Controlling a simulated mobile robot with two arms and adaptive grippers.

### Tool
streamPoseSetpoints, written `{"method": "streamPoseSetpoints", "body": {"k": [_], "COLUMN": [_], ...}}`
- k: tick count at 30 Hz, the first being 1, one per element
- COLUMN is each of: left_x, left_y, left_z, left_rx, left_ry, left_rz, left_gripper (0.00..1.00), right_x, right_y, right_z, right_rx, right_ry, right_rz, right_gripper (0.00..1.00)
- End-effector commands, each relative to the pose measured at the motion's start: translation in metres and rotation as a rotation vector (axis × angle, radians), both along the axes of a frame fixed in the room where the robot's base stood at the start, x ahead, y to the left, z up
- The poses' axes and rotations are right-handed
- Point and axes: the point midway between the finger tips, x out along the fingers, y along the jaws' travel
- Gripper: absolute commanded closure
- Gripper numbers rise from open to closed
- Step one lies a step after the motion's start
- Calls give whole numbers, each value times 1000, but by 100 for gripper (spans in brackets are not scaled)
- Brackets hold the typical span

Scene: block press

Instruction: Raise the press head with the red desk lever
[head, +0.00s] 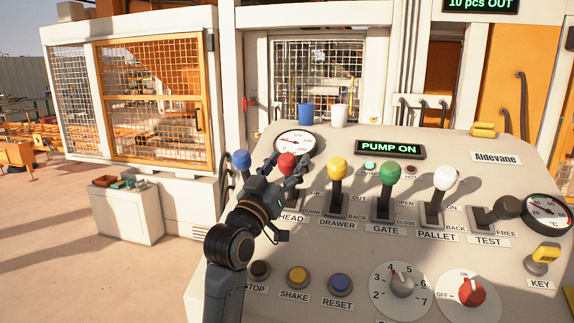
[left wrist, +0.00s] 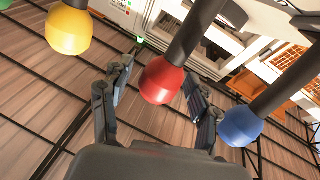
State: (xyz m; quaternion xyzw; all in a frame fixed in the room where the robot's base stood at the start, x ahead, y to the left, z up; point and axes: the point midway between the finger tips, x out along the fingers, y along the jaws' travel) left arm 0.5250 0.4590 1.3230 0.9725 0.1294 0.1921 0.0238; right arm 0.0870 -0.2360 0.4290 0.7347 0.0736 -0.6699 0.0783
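The red desk lever (head: 287,161) stands on the sloped control desk above the HEAD label, and only its ball knob shows clearly. My left gripper (head: 285,172) is at this knob, with its fingers on either side of it. In the left wrist view the red knob (left wrist: 160,80) sits between the two spread fingers, with a visible gap on the left; the right finger is close, and I cannot tell whether it touches. My right gripper is not in view. The press head cannot be made out behind the mesh window (head: 320,75).
A blue lever (head: 241,160) stands close left and a yellow lever (head: 338,169) close right of the red one. Green (head: 389,173) and white (head: 445,178) levers follow. The display (head: 390,148) reads PUMP ON. Buttons and dials fill the desk's lower part.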

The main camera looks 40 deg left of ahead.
Motion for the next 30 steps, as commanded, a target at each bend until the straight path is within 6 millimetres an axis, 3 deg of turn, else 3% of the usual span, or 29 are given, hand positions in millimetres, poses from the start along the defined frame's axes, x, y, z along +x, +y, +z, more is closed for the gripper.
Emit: {"method": "streamPoseSetpoints", "body": {"k": [8,21,30], "left_x": [-6,-62,-67], "left_y": [-2,-18,-20], "left_z": [-4,-27,-28], "left_rx": [0,0,0], "left_ry": [2,2,0], "left_rz": [0,0,0], "left_gripper": [39,39,39], "right_x": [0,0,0], "right_y": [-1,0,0], "right_z": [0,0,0], "right_rx": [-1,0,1], "right_ry": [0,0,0], "right_rz": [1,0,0], "right_gripper": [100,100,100]}}
